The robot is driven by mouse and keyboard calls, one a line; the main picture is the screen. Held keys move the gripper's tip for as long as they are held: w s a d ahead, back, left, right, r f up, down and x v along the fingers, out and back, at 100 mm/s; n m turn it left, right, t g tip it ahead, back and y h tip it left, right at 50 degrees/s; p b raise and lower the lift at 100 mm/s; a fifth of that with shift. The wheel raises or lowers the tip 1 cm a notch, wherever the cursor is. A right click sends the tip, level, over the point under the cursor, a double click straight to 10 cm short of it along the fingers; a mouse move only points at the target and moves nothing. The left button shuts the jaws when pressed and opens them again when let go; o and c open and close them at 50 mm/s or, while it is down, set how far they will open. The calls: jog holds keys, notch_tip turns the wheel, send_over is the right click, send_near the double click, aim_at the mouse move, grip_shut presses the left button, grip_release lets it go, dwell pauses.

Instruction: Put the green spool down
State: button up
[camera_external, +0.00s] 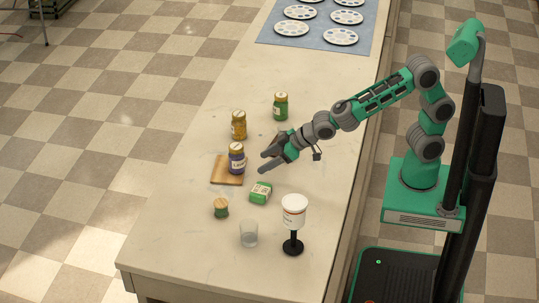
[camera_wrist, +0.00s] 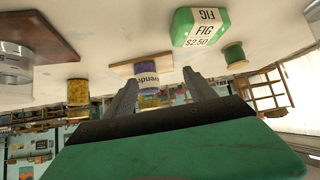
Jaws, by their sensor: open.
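The green spool (camera_external: 221,208) has pale wooden ends and stands upright on the counter, left of a green soap box and apart from my gripper. It also shows in the wrist view (camera_wrist: 235,55), to the right of the soap box, with nothing holding it. My gripper (camera_external: 263,161) is open and empty above the counter, between the purple jar and the soap box in the external view. In the wrist view its two dark fingers (camera_wrist: 163,88) are spread apart, with the purple jar seen between them.
The purple jar (camera_external: 237,165) stands on a wooden board (camera_external: 222,177). The green soap box (camera_external: 260,192), a clear glass (camera_external: 249,236) and a white cup on a black stand (camera_external: 294,210) are near. Amber (camera_external: 239,126) and green (camera_external: 281,107) jars stand farther back.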

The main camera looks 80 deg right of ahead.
jog(key=s+d+g, duration=0.1)
jog(key=s+d, duration=0.3)
jog(key=d, duration=0.1)
jog(key=s+d+g, duration=0.1)
jog(key=s+d, duration=0.3)
jog(key=d, duration=0.1)
jog(key=s+d+m+g+h, duration=0.1)
jog(key=s+d, duration=0.4)
jog(key=shift+d+r+g, duration=0.1)
jog(key=shift+r+g, duration=0.05)
jog(key=shift+g, duration=0.25)
jog(key=s+d+g, duration=0.1)
jog(key=s, duration=0.2)
jog(key=s+d+f, duration=0.1)
jog(key=s, duration=0.3)
jog(key=s+d+f+g, duration=0.1)
jog(key=s+d, duration=0.1)
jog(key=s, duration=0.2)
jog(key=shift+s+g, duration=0.1)
jog(key=shift+g, duration=0.2)
